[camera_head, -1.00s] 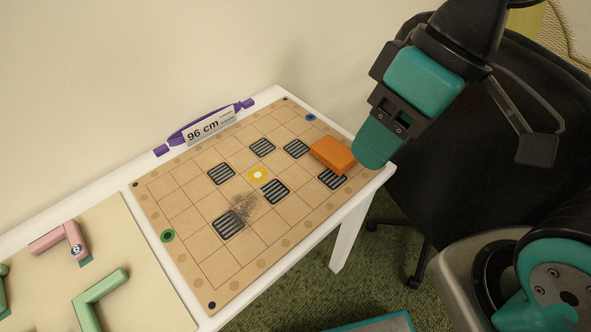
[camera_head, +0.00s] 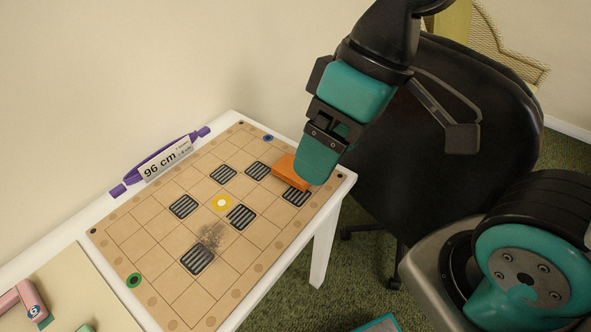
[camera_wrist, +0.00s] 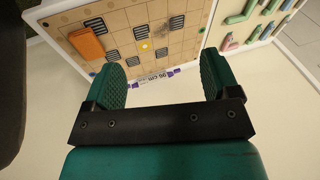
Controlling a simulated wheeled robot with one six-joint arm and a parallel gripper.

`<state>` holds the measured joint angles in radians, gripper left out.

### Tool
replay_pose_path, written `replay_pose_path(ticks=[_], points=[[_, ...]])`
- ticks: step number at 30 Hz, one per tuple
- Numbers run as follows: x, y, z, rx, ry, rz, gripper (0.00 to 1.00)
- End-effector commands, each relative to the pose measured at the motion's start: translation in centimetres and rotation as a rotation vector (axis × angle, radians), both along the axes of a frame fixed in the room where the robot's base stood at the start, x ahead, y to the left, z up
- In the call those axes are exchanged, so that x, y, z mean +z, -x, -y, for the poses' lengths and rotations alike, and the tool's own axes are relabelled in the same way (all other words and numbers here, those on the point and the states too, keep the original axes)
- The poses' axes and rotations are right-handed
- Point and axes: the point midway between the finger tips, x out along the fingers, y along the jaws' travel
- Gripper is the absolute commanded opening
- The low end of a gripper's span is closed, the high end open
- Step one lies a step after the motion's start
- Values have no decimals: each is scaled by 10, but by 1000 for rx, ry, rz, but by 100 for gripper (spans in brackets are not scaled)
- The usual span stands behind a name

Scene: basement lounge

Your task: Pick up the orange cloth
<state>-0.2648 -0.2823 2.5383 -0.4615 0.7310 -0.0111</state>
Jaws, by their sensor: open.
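The orange cloth (camera_head: 288,171) is a small folded block on the far right part of the tan grid board (camera_head: 165,232), which lies on a white table. In the head view my gripper (camera_head: 318,168) is beside the cloth's right end and hides part of it. In the wrist view the cloth (camera_wrist: 87,44) shows at the upper left, outside the space between my fingers. My gripper (camera_wrist: 160,80) is open with nothing between its teal fingers there.
A purple-ended "96 cm" sign (camera_head: 160,165) stands along the table's wall side. A black chair (camera_head: 440,160) stands right of the table. Pink (camera_head: 22,300) and green blocks lie on a second board at the left. A dark smudge (camera_head: 212,236) marks the grid board.

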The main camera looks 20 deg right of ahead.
Motion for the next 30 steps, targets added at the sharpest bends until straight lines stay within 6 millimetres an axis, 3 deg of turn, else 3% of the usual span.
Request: replay_pose_path(ticks=[1,2,9,12,15,18,23,30], points=[[-2,-14,1,-8,18,-4,93],[-4,-24,2,-14,32,-6,100],[-43,-135,19,-65,206,-12,100],[-65,-171,27,-77,273,-16,100],[-82,-194,34,-84,320,-18,100],[-93,-205,38,-89,346,-20,100],[-115,-207,39,-87,355,-24,100],[-171,-206,39,-88,354,-26,100]])
